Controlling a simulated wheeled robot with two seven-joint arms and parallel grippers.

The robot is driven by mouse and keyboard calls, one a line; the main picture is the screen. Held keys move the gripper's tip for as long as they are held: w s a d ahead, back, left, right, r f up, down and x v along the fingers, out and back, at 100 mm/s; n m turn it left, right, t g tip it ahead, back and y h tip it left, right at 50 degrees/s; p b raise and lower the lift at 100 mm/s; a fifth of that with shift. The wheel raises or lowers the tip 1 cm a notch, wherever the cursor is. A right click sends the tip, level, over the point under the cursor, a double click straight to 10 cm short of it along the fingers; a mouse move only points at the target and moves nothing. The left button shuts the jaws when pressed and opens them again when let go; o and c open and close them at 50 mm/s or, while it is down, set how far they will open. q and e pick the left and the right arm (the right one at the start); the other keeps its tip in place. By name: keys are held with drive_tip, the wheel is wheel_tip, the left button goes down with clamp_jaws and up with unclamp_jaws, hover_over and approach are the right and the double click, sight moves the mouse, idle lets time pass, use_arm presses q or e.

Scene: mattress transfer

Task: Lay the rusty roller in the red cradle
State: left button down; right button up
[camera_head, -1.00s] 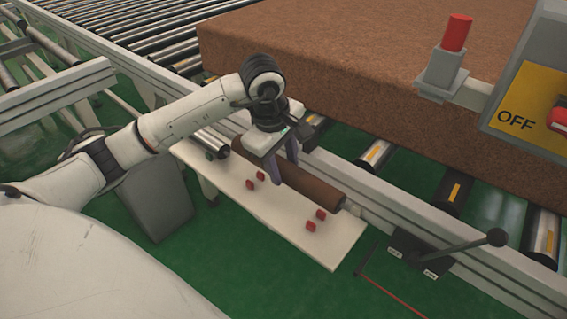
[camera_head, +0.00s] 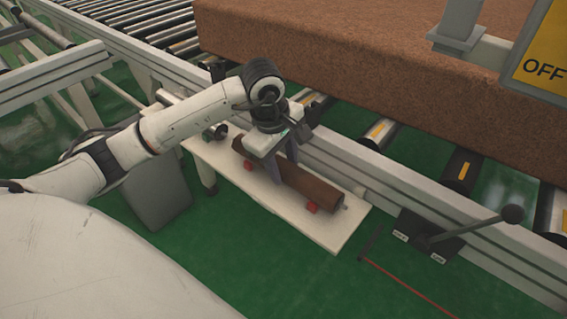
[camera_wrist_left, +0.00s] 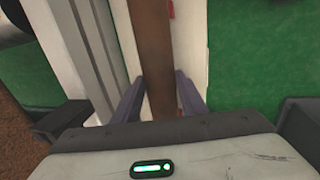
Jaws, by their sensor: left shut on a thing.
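The rusty roller (camera_head: 312,186) is a long brown cylinder with a pale shaft end, over the pale shelf board. The red cradle's small blocks (camera_head: 312,207) show along the roller's near side, partly hidden by it. The roller looks to be at the blocks; I cannot tell if it rests fully on them. My left gripper (camera_head: 279,170) points down and is shut on the roller around its middle. In the left wrist view the roller (camera_wrist_left: 153,45) runs between the two fingers, with a bit of red (camera_wrist_left: 171,9) beside it. My right gripper is not seen.
The pale shelf board (camera_head: 330,237) lies along the conveyor frame (camera_head: 370,175). A silver roller (camera_head: 215,131) is at its left end. A large brown mattress (camera_head: 380,75) lies on the conveyor behind. A black lever (camera_head: 475,228) stands at right.

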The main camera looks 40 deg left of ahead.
use_arm(q)
drive_tip(key=c, duration=1.2)
unclamp_jaws()
drive_tip(key=shift+r, duration=0.15)
drive_tip(key=shift+o, duration=0.9)
drive_tip(key=p+v, duration=0.1)
drive_tip(key=v, duration=0.9)
drive_tip(key=shift+r, duration=0.1)
